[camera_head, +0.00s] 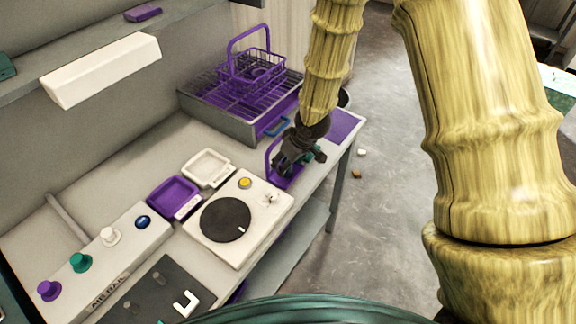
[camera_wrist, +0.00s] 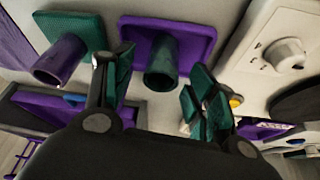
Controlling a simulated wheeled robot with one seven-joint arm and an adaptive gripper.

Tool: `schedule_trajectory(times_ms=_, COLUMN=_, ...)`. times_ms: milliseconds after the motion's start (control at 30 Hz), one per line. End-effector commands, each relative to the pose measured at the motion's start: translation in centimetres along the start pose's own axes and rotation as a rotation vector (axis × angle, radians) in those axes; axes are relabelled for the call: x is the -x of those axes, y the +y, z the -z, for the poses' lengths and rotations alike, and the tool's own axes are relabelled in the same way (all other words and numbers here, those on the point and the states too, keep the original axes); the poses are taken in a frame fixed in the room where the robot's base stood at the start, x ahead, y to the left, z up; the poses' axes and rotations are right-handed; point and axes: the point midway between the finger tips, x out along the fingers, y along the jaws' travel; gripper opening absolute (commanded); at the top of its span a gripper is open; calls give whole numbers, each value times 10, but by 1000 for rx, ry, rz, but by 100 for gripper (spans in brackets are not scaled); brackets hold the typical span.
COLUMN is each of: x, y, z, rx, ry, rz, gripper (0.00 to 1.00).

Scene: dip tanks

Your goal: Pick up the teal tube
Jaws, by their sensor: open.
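The teal tube (camera_wrist: 161,68) stands out from a purple square plate (camera_wrist: 190,35) in the wrist view. My gripper (camera_wrist: 163,85) is open, with one teal-padded finger on each side of the tube in the picture. Gaps show between the tube and both fingers, and I see no contact. In the head view my gripper (camera_head: 287,165) is low over the bench's right part, beside a purple piece (camera_head: 272,152). I cannot make out the teal tube there; my gripper covers that spot.
A purple tube (camera_wrist: 60,60) on a teal plate (camera_wrist: 85,28) is left of it in the wrist view. A white unit with a dark disc (camera_head: 240,215) stands close in front. A purple wire basket (camera_head: 252,70) sits on a grey tank (camera_head: 230,125) behind. The bench edge is near.

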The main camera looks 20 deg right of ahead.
Motion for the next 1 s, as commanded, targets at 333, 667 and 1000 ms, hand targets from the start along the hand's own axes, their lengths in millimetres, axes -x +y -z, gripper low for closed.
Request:
schedule_trajectory(times_ms=333, x=-6, y=0, z=1, rx=0, ry=2, rz=0, gripper=57)
schedule_trajectory(times_ms=667, x=-6, y=0, z=0, rx=0, ry=1, rz=0, gripper=6)
schedule_trajectory(times_ms=1000, x=-4, y=0, z=1, rx=0, ry=2, rz=0, gripper=6)
